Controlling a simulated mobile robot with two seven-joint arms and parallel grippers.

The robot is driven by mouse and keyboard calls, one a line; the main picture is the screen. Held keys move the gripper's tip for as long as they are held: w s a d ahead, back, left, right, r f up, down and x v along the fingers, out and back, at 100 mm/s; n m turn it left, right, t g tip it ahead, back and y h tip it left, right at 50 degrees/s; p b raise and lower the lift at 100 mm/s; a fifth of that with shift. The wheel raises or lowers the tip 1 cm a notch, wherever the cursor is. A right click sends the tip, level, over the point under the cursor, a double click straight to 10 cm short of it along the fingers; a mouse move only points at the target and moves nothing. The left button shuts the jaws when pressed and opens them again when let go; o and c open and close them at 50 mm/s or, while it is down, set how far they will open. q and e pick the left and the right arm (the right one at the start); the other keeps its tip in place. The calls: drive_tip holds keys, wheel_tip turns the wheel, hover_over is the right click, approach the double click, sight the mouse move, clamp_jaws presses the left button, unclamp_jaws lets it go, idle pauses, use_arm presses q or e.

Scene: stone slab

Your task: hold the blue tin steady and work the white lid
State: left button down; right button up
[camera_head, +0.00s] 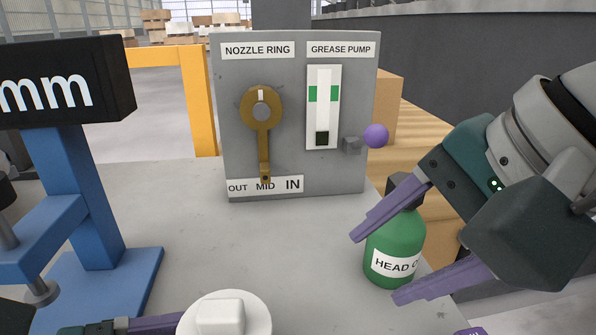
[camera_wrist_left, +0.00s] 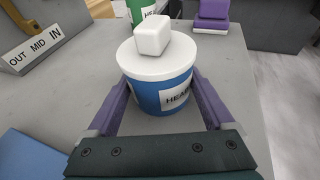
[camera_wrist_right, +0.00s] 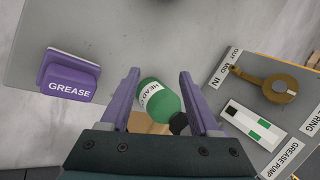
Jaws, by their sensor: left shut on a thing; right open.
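The blue tin (camera_wrist_left: 160,97) stands upright in the left wrist view, with a white label partly readable as "HEA". Its white lid (camera_wrist_left: 138,62), a round disc with a block-shaped knob, sits on top; the lid also shows at the bottom of the head view (camera_head: 252,318), where the tin's body is out of sight. My left gripper (camera_wrist_left: 160,88) is shut on the tin, one purple finger on each side below the lid. My right gripper (camera_head: 375,268) is open, its fingers to either side of the green bottle (camera_head: 393,250); I cannot tell whether they touch it.
A grey panel (camera_head: 230,120) with a brass lever and a slider stands at the back of the slab (camera_head: 180,240). A blue stand (camera_head: 90,200) with a black display is at left. A purple "GREASE" block (camera_wrist_right: 68,78) sits on the slab. The slab's middle is clear.

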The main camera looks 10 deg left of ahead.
drive_tip(key=s+a+r+m+g+y, duration=0.1)
drive_tip(key=a+r+m+g, duration=0.15)
drive_tip(key=a+r, duration=0.25)
drive_tip(key=m+g+h, duration=0.1)
drive_tip(key=m+g, duration=0.2)
drive_tip(key=m, duration=0.1)
approach(216, 309)
drive_tip(key=shift+t, duration=0.25)
drive_tip(key=x, duration=0.9)
drive_tip(key=shift+s, duration=0.2)
drive_tip(key=shift+c, duration=0.2)
clamp_jaws()
